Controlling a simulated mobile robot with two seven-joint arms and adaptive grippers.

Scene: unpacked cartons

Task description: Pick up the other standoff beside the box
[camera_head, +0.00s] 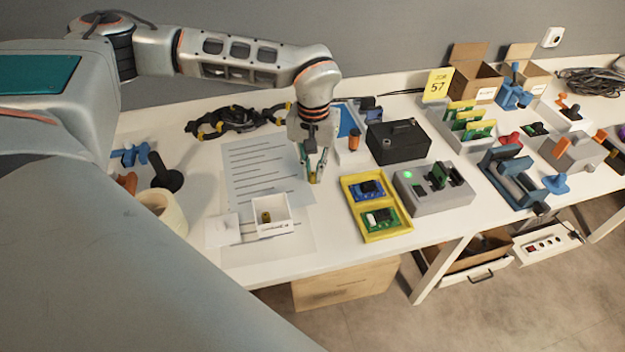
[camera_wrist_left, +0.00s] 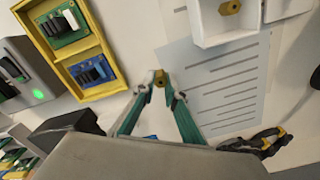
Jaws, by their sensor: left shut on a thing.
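A small white open box (camera_head: 286,228) sits on the table with one brass standoff (camera_head: 266,217) inside it; the box also shows at the top of the left wrist view (camera_wrist_left: 222,38). My left gripper (camera_head: 313,178) is beyond and to the right of the box, pointing down near the edge of the printed sheet. In the left wrist view its green-sided fingers (camera_wrist_left: 159,86) are shut on a second brass standoff (camera_wrist_left: 159,76). I cannot tell if that standoff still touches the table. My right gripper is not in view.
A flat white lid (camera_head: 221,231) lies left of the box. A yellow tray (camera_head: 373,212) with circuit boards, a grey fixture (camera_head: 445,201) and a black case (camera_head: 398,146) stand to the right. The printed sheet (camera_head: 258,168) lies flat behind the box.

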